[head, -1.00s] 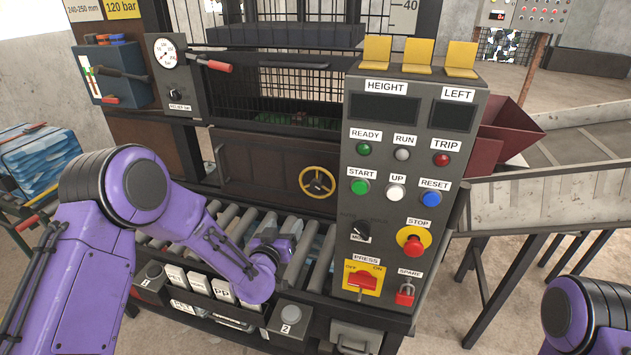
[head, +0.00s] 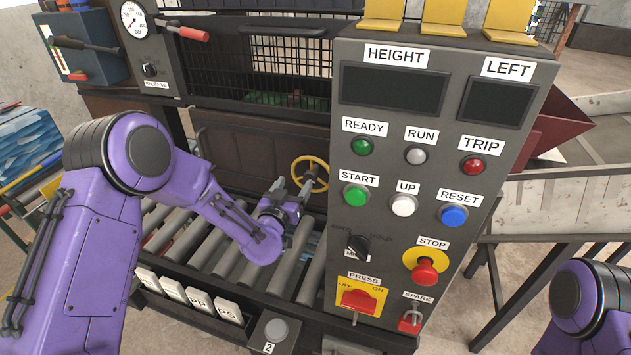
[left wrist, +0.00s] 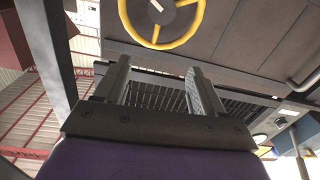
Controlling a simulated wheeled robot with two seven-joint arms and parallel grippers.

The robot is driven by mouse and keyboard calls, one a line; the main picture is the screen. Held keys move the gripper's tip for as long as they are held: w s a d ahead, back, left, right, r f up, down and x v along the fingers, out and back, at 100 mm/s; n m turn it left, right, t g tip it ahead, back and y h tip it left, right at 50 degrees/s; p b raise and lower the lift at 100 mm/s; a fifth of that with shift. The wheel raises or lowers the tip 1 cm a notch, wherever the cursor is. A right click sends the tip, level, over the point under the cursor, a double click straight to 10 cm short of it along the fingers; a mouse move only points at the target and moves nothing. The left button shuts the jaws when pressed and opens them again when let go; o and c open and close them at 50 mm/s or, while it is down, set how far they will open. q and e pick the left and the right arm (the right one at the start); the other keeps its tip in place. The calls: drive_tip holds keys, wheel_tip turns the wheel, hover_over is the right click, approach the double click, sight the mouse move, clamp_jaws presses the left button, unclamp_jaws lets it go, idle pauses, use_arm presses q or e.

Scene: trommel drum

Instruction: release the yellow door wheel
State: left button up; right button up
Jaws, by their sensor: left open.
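The yellow door wheel (head: 310,157) is on the front of the dark door (head: 240,148), left of the control panel. My left gripper (head: 292,186) is just in front of and below the wheel, and partly overlaps it in the head view. In the left wrist view the wheel (left wrist: 160,45) shows at the top, beyond the fingertips. The two fingers of my left gripper (left wrist: 157,68) are apart with nothing between them. The wheel appears clear of the fingers. My right gripper is out of view; only part of my right arm shows at the lower right.
The control panel (head: 398,229) with buttons and a red stop knob (head: 425,270) stands close to the right of the wheel. Rollers (head: 207,250) lie below the door. A gauge box (head: 150,50) with a red-handled lever (head: 190,33) is at the upper left.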

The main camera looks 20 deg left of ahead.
use_arm(q)
drive_tip(key=b, duration=0.5)
approach(312, 174)
wheel_tip(312, 174, down, 2)
drive_tip(key=w+p, duration=0.1)
drive_tip(key=w, duration=0.4)
drive_tip(key=w+p, duration=0.1)
drive_tip(key=w, duration=0.4)
drive_tip(key=shift+a+p, duration=0.25)
drive_tip(key=shift+p, duration=0.1)
